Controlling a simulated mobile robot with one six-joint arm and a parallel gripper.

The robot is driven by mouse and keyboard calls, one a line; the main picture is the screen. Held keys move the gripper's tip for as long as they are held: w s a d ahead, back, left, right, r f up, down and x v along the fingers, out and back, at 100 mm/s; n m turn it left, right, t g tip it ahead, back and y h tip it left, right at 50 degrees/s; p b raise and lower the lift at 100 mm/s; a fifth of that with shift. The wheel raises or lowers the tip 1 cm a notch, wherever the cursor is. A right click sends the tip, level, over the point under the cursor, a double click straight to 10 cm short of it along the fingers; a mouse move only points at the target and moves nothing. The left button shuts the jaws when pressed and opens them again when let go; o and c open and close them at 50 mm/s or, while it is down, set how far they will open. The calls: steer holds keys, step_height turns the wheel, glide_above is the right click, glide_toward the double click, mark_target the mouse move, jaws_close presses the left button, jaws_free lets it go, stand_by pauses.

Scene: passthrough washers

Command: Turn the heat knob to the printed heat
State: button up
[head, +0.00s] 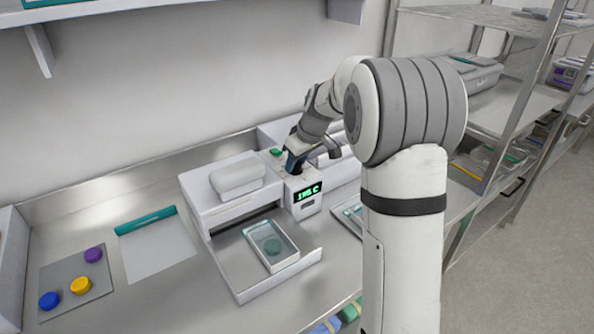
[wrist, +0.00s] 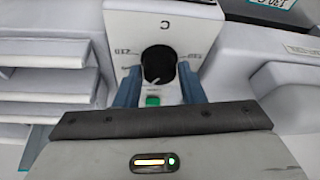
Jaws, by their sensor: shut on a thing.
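The black heat knob (wrist: 157,62) is on the white control face of the machine. A pale pointer mark shows on it, and a "C" and partly hidden numbers are printed around it, upside down in the wrist view. My gripper (wrist: 160,72) has its two blue fingers on either side of the knob, shut on it. In the head view my gripper (head: 294,162) is at the top of the control box and hides the knob. The green display (head: 307,192) reads something like 195 C; the middle digit is unclear.
A green button (wrist: 153,100) sits just beside the knob, between my fingers. A partly cut-off label (wrist: 272,7) is at the wrist view's upper right. A tray (head: 270,246) stands at the machine's front. Blue, yellow and purple caps (head: 80,286) lie on a grey mat to the left.

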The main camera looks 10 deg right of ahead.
steer(key=n+g+y+b, duration=0.1)
steer(key=n+b, duration=0.1)
steer(key=n, duration=0.2)
steer(key=shift+w+d+n, duration=0.1)
steer(key=shift+w+n, duration=0.05)
steer(key=shift+n, duration=0.15)
steer(key=n+g, duration=0.1)
steer(key=n, duration=0.1)
steer(key=n+g, duration=0.1)
steer(key=n, duration=0.1)
steer(key=shift+w+n+y+b, duration=0.1)
steer(key=shift+n+y+b, duration=0.2)
steer(key=shift+y+b, duration=0.1)
steer(key=n+g, duration=0.1)
steer(key=n, duration=0.1)
steer(key=n+p, duration=0.1)
steer(key=n, duration=0.1)
steer(key=shift+w+r+n+g, duration=0.1)
steer(key=shift+r+n+g, duration=0.05)
steer(key=shift+n+g, duration=0.2)
steer(key=shift+w+n+g+h+p, duration=0.15)
steer(key=shift+n+g+p, duration=0.4)
steer(key=shift+n, duration=0.6)
steer(key=shift+s+n+g+h+p, duration=0.1)
steer(key=shift+n+g+h+p, duration=0.2)
steer(key=shift+n+p, duration=0.6)
steer(key=shift+n, duration=0.3)
steer(key=o, duration=1)
steer(key=shift+v, duration=3.75)
